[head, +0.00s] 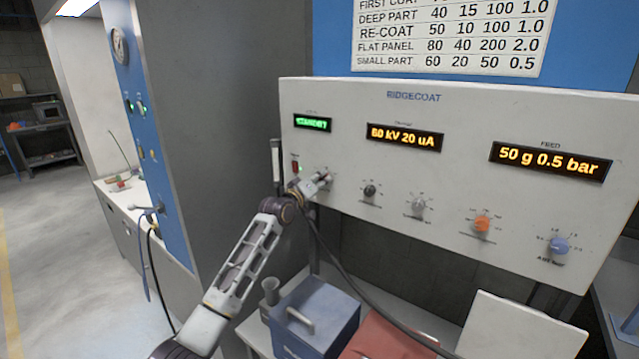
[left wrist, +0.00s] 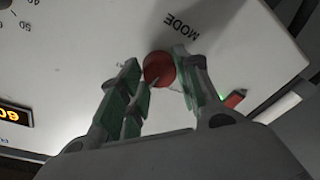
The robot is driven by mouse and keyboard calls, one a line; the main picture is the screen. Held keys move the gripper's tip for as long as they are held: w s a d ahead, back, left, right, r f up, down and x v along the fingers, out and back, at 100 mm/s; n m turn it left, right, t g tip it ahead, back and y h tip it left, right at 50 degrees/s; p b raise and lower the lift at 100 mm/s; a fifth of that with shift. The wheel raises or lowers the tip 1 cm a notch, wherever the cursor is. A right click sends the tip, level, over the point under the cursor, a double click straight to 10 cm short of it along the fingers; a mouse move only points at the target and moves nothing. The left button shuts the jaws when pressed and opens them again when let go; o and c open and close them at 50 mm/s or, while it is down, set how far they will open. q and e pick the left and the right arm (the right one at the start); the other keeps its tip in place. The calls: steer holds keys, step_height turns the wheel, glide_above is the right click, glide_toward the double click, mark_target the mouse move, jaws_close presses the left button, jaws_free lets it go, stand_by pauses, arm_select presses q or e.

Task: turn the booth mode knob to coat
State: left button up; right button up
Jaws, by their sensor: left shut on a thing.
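My left gripper (head: 323,182) reaches the lower left of the panel and mostly hides the knob in the head view. In the left wrist view, the gripper's green-padded fingers (left wrist: 160,82) are shut on the knob, one side on its left and one on its right. The knob's pointer and position marks are too unclear to read. The green display (head: 312,123) above seems to read STANDBY, but it is blurred. My right gripper is out of view.
A red rocker switch (head: 295,167) is close left of my gripper. A black knob (head: 370,191), grey knob (head: 418,205), orange knob (head: 482,224) and blue knob (head: 559,245) run to the right. A blue box (head: 315,318) and a dark cable lie below the panel.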

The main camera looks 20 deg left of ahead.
arm_select(q)
steer(key=m+b, duration=0.1)
steer(key=m, duration=0.4)
steer(key=shift+a+f+t, duration=0.1)
steer(key=shift+t, duration=0.2)
steer(key=m+h, duration=0.1)
steer(key=m, duration=0.4)
steer(key=shift+m, duration=0.3)
steer(key=o, duration=1)
steer(key=shift+o, duration=0.2)
steer(key=shift+s, duration=0.15)
steer(key=v, duration=1.1)
steer(key=shift+s, duration=0.3)
steer(key=shift+a+f, duration=0.1)
steer(key=shift+f, duration=0.05)
